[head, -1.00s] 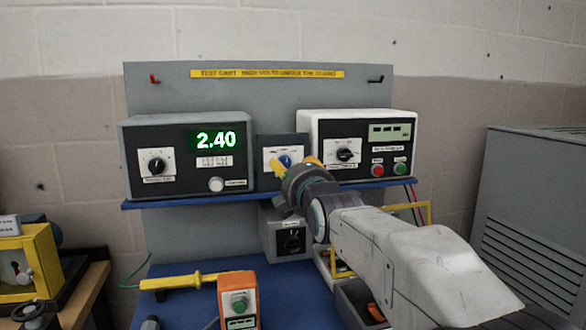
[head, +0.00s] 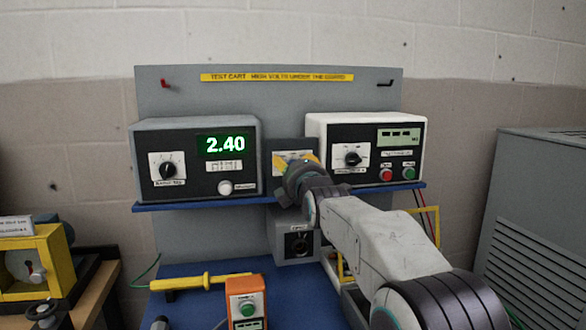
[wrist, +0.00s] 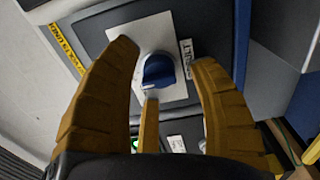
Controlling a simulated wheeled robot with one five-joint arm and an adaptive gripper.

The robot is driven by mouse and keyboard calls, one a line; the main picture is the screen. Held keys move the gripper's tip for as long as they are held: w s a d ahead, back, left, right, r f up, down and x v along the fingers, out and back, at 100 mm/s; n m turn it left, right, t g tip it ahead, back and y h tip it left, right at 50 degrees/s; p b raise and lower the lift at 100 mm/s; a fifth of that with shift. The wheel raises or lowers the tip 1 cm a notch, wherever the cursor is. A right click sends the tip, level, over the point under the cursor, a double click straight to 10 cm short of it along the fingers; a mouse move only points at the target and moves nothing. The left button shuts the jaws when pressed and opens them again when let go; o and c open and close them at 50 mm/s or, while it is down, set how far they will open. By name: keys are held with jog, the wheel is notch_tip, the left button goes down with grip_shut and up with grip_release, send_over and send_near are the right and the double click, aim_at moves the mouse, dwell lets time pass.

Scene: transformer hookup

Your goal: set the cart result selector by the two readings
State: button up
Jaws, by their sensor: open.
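The result selector is a blue knob (wrist: 158,70) on a white plate (wrist: 174,27), on a small dark box between the two meters. In the head view my gripper (head: 297,163) covers most of the selector. The left meter (head: 193,160) shows a green 2.40. The right meter (head: 364,148) has a grey-green display (head: 400,138) showing what look like dashes.
A blue shelf (head: 180,205) carries the meters. Below are a grey box with a dark knob (head: 298,245), a yellow-handled tool (head: 205,282) and an orange device (head: 246,300). A grey louvred cabinet (head: 540,230) stands at right.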

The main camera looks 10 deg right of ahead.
jog(key=shift+o, duration=0.3)
jog(key=shift+s, duration=0.1)
grip_shut()
